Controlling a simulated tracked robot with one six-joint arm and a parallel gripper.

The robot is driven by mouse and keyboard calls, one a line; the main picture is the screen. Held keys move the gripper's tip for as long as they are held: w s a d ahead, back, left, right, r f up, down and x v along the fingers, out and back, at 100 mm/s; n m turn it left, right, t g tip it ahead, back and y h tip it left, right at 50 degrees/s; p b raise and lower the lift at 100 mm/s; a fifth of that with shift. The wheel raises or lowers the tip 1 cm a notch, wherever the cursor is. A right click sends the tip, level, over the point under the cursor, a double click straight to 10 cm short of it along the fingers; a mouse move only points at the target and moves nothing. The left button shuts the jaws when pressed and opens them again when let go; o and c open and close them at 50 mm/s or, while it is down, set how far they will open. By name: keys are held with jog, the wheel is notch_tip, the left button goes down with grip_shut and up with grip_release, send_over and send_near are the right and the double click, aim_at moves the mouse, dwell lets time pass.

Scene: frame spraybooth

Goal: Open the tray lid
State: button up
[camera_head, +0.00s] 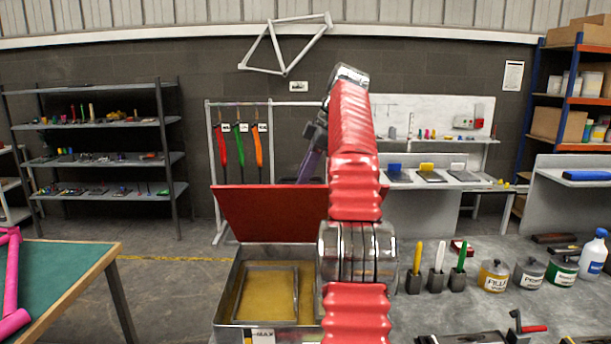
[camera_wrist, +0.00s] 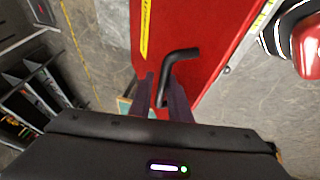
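The metal tray (camera_head: 228,300) stands in front of me with a yellowish layer inside. Its red lid (camera_head: 270,212) is raised at the tray's back edge and tilted up and away, leaving the tray uncovered. My gripper (camera_head: 305,178) is at the lid's upper edge, its purple fingers reaching down behind it. In the wrist view, the lid (camera_wrist: 205,30) carries a bent black handle (camera_wrist: 182,54). My gripper's fingers (camera_wrist: 161,92) lie on both sides of the handle, close against it. The handle is hidden in the head view.
Pots with brushes (camera_head: 437,280) and labelled tins (camera_head: 494,276) stand right of the tray. A green-topped table (camera_head: 60,265) is at the left. A rack with hanging coloured items (camera_head: 240,150) stands behind the lid. Floor between table and tray is clear.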

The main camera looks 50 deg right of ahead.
jog(key=shift+o, duration=1.4)
jog(key=shift+s+r, duration=0.2)
jog(key=shift+s+d+r, duration=0.15)
jog(key=shift+s+r, duration=0.1)
jog(key=shift+r, duration=0.25)
jog(key=shift+s+d, duration=0.1)
jog(key=shift+s, duration=0.3)
jog(key=s+d, duration=0.1)
jog(key=s, duration=0.2)
jog(key=s+d, duration=0.1)
jog(key=s, duration=0.3)
jog(key=s+d, duration=0.1)
jog(key=s, duration=0.2)
jog(key=shift+s+d, duration=0.15)
jog(key=shift+s, duration=0.2)
